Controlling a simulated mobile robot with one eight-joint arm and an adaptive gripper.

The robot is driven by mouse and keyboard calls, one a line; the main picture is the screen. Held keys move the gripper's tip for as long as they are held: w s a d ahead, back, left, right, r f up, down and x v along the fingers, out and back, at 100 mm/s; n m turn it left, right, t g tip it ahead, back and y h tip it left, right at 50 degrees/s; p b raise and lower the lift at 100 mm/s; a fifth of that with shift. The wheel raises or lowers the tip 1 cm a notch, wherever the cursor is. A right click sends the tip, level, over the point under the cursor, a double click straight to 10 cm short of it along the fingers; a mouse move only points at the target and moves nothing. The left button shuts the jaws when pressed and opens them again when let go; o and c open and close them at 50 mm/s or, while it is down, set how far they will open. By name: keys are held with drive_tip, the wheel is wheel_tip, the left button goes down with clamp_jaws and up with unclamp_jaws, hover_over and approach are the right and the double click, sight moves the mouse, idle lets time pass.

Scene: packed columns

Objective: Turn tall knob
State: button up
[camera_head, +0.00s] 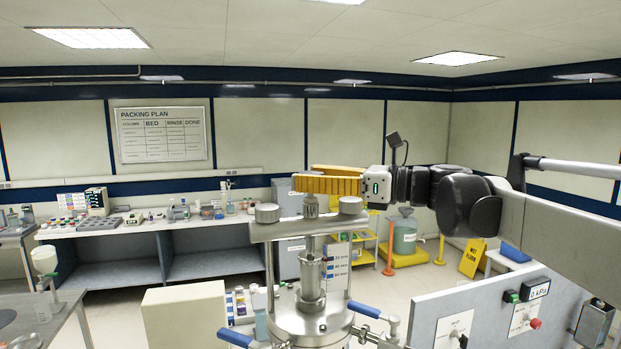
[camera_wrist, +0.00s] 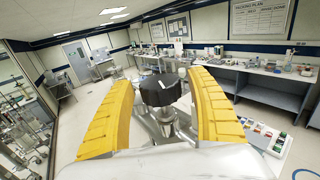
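A black faceted knob (camera_wrist: 160,91) sits between the two yellow fingers of my gripper (camera_wrist: 162,80) in the wrist view. The fingers are apart, one on each side of the knob, with a narrow gap showing at both sides. In the head view, my gripper (camera_head: 305,182) reaches in level from the right, just above the metal centre rod (camera_head: 310,205) of the column. The near finger covers that spot, so the knob is hidden there.
A metal crossbar (camera_head: 290,229) carries two round silver nuts (camera_head: 266,212), one on each side of the rod. Blue handles (camera_head: 363,309) stick out below. A grey control panel (camera_head: 480,303) stands at the right. Benches line the back wall.

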drive_tip(key=v, duration=1.2)
